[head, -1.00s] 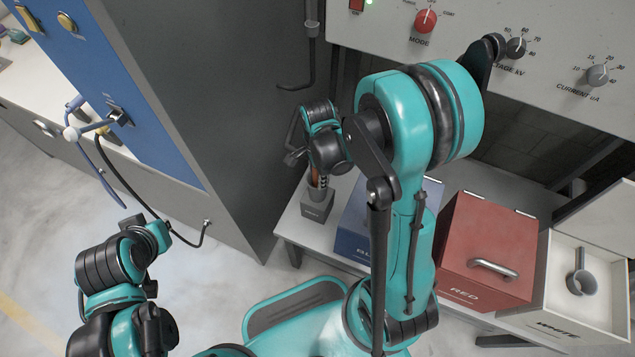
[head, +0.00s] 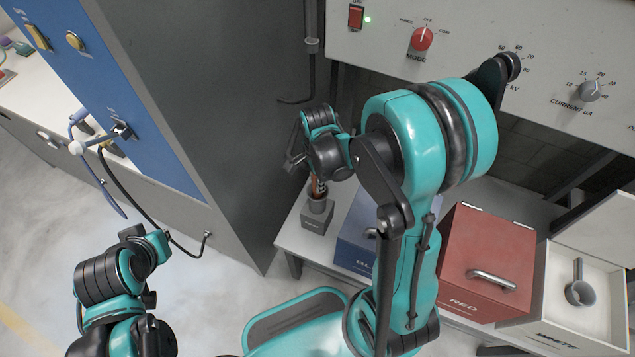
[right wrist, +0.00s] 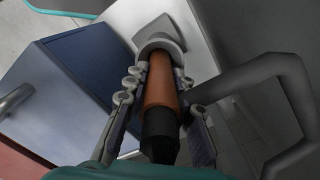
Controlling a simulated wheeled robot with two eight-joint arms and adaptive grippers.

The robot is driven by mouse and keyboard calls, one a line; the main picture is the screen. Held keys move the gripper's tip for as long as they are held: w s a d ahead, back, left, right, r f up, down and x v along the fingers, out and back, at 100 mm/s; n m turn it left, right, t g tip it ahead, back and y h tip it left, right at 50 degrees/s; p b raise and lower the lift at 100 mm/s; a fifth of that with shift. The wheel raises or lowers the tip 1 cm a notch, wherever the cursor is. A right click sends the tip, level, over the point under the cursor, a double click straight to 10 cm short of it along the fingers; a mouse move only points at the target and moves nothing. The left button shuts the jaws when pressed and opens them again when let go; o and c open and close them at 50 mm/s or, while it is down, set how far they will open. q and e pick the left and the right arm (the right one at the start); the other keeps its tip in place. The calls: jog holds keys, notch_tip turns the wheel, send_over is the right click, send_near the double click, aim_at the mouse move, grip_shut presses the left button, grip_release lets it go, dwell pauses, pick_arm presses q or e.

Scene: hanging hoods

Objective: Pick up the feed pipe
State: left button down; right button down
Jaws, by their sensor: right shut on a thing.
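The feed pipe, an orange-brown rod with a black near end (right wrist: 160,105), stands in a small grey holder (right wrist: 165,32) in the right wrist view. My right gripper (right wrist: 158,85) has its two fingers closed on the rod from both sides. In the head view, my right gripper (head: 318,172) is above the holder (head: 317,215), and only a little of the orange rod (head: 315,190) shows beneath it. The rod's lower end is hidden in the holder. My left arm is at the lower left; its fingers do not show.
The holder stands on a light bench beside a blue box (head: 358,235), a red box (head: 487,255) and an open white box (head: 600,310) with a grey item inside. A grey cabinet (head: 205,100) rises at left. A control panel (head: 470,35) overhangs the back.

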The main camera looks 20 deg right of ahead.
notch_tip(320, 180, up, 17)
jog(key=p, duration=0.7)
jog(key=shift+r, duration=0.15)
